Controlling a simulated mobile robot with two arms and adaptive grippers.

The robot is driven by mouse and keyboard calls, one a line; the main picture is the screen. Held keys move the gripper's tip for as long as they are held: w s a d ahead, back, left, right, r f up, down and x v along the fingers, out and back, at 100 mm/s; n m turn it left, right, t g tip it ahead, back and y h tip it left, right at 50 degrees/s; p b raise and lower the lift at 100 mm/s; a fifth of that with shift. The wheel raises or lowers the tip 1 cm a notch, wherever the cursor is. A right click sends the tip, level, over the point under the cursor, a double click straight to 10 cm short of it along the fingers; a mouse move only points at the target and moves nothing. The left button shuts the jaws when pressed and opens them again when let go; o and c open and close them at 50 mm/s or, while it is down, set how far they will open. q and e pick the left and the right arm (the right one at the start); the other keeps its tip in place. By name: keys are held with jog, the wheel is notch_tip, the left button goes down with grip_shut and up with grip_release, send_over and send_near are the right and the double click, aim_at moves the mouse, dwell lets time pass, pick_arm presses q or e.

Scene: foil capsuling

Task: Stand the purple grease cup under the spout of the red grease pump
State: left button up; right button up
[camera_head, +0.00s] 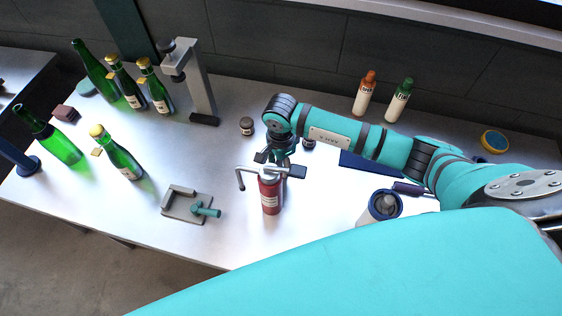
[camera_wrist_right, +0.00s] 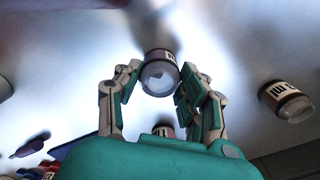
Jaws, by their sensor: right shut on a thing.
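The red grease pump (camera_head: 270,193) stands upright near the table's front middle, with its thin grey spout (camera_head: 240,178) bending down at the left. My right gripper (camera_head: 279,157) is just behind the pump in the head view. In the right wrist view, my right gripper (camera_wrist_right: 160,88) is shut on a small cup (camera_wrist_right: 160,73) with a dark band and a pale round end. I take it for the grease cup; its purple is hard to make out. In the head view the held cup is mostly hidden by the gripper and pump. My left gripper is not in view.
Similar dark jars stand behind the gripper (camera_head: 247,126) and right of it (camera_head: 308,143). A grey clamp-like fixture (camera_head: 185,205) lies left of the pump. Green bottles (camera_head: 122,160) stand at left. A blue-rimmed container (camera_head: 380,207) stands at right.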

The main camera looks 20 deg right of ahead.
jog(key=shift+f, duration=0.2)
jog(key=o, duration=1.2)
jog(key=shift+r, duration=0.15)
